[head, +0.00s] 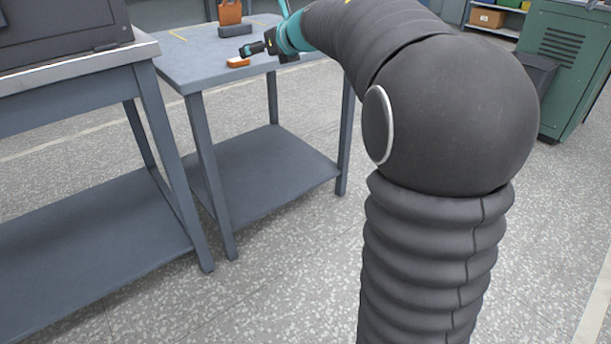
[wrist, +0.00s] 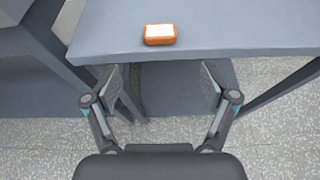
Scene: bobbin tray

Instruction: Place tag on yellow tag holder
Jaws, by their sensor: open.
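A small orange block with a white top (head: 238,62), which may be the tag, lies on the grey-blue table near its front edge. In the wrist view the orange block (wrist: 160,40) is ahead of my gripper (wrist: 160,82), roughly centred between the fingers and apart from them. My gripper is open and empty, its fingers spread wide. In the head view my gripper (head: 250,48) is just beyond and above the block, partly seen. I cannot make out a yellow tag holder in either view.
The table (head: 205,62) has thin yellow lines on its top. A brown-orange upright object (head: 230,13) stands on a dark base at the back. Another bench (head: 75,75) with a dark box stands at left. A green cabinet is at right. Speckled floor lies clear in front.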

